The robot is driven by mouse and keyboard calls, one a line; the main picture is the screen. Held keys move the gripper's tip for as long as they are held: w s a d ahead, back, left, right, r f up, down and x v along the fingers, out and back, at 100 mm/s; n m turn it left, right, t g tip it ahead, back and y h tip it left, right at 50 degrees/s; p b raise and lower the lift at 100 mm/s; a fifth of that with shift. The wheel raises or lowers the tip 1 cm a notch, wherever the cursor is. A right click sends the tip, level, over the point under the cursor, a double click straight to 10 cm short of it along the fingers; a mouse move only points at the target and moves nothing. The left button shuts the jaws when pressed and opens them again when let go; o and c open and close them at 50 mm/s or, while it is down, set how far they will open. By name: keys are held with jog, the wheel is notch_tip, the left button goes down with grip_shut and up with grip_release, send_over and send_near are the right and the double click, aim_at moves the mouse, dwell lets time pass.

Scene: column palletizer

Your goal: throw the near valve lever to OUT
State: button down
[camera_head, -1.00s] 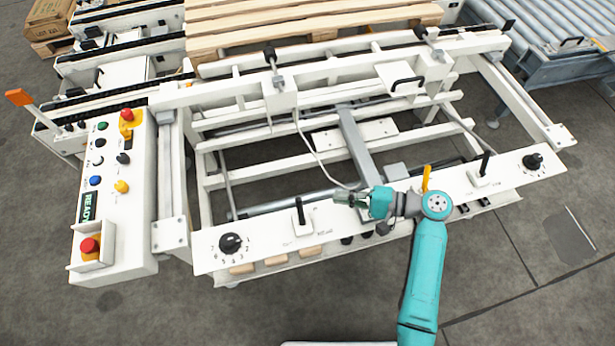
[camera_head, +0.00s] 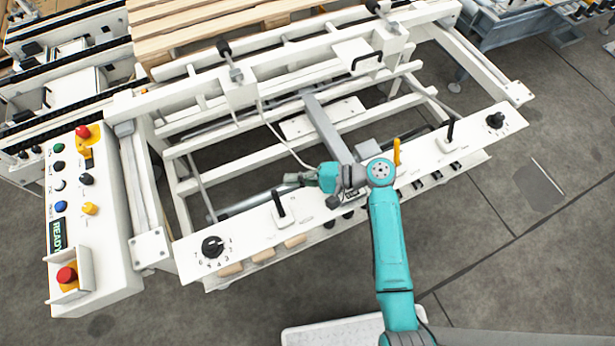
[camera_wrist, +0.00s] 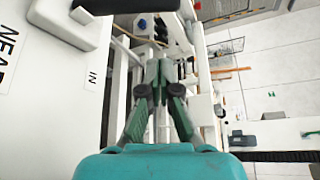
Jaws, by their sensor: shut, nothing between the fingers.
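The near valve lever (camera_head: 277,204) is a black handle on a white base on the white front panel, left of my arm in the head view. In the wrist view, its black handle (camera_wrist: 98,6) and base show at top left, beside the printed words NEAR and IN. The lever stands up from its base; which label it is set to I cannot tell. My gripper (camera_head: 285,181) is shut and empty, over the panel's far edge, just beyond and slightly right of the handle, apparently apart from it. The green fingers (camera_wrist: 165,66) are together in the wrist view.
A second black lever (camera_head: 450,131) stands at the panel's right. A numbered black dial (camera_head: 212,247) lies left of the near lever, another dial (camera_head: 495,120) at the far right. The white frame (camera_head: 325,125) lies behind, and a button box (camera_head: 95,225) stands left.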

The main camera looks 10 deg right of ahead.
aim_at(278, 204)
jog(key=shift+s+a+r, duration=0.25)
jog(key=shift+s+a, duration=0.5)
jog(key=shift+a, duration=0.05)
jog(key=shift+s+a+r, duration=0.2)
jog(key=shift+s+a, duration=0.5)
jog(key=shift+a, duration=0.05)
